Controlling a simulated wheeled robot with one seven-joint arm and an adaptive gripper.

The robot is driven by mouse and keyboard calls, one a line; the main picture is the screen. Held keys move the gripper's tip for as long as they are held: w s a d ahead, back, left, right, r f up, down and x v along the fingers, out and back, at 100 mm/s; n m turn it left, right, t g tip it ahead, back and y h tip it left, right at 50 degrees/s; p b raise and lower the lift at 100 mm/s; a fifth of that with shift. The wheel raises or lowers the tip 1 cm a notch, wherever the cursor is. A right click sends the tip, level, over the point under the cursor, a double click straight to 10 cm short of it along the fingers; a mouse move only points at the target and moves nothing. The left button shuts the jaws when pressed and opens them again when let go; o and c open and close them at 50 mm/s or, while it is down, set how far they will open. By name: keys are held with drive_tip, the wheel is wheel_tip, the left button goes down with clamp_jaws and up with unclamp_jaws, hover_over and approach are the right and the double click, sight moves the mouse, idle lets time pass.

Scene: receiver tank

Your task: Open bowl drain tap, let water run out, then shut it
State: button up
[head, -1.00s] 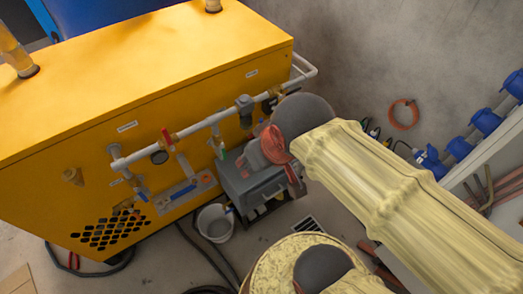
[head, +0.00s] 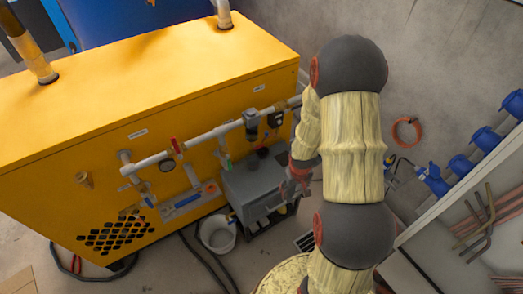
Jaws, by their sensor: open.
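A dark filter bowl (head: 251,124) hangs from the grey pipe (head: 205,137) on the front of the yellow cabinet (head: 130,120). A small green-handled fitting (head: 228,161) shows low to its left; I cannot tell whether it is the bowl's drain tap. No running water is visible. A white bucket (head: 217,233) stands on the floor below, left of a grey box (head: 255,183). My gripper (head: 284,197) is open, in front of the grey box's right side, below and right of the bowl. Its fingers are small here, and nothing shows between them.
Dark hoses (head: 205,262) cross the floor by the bucket. Blue sockets (head: 459,166) line the right wall.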

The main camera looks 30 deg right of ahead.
sight(259, 147)
drive_tip(key=w+d+f+t, duration=0.2)
drive_tip(key=w+f+t, duration=0.15)
drive_tip(key=f, duration=0.95)
drive_tip(key=w+a+r+t, duration=0.1)
drive_tip(key=w+t, duration=0.2)
drive_tip(key=w+a+r+n+t+y, duration=0.1)
drive_tip(key=w+t, duration=0.1)
drive_tip(key=w, duration=0.2)
drive_tip(key=w+a+r+n+t, duration=0.1)
drive_tip(key=w+t, duration=0.2)
drive_tip(key=shift+w+r+t+y, duration=0.25)
drive_tip(key=shift+t+y, duration=0.05)
drive_tip(key=shift+t, duration=0.05)
wheel_tip(259, 147, up, 9)
drive_tip(key=w+t, duration=0.2)
drive_tip(key=t, duration=0.2)
drive_tip(key=w+b, duration=0.1)
drive_tip(key=w, duration=0.7)
drive_tip(key=shift+a+r+n+b, duration=0.2)
drive_tip(key=shift+n+b, duration=0.1)
drive_tip(key=c, duration=0.3)
drive_tip(key=c, duration=0.8)
drive_tip(key=shift+c, duration=0.3)
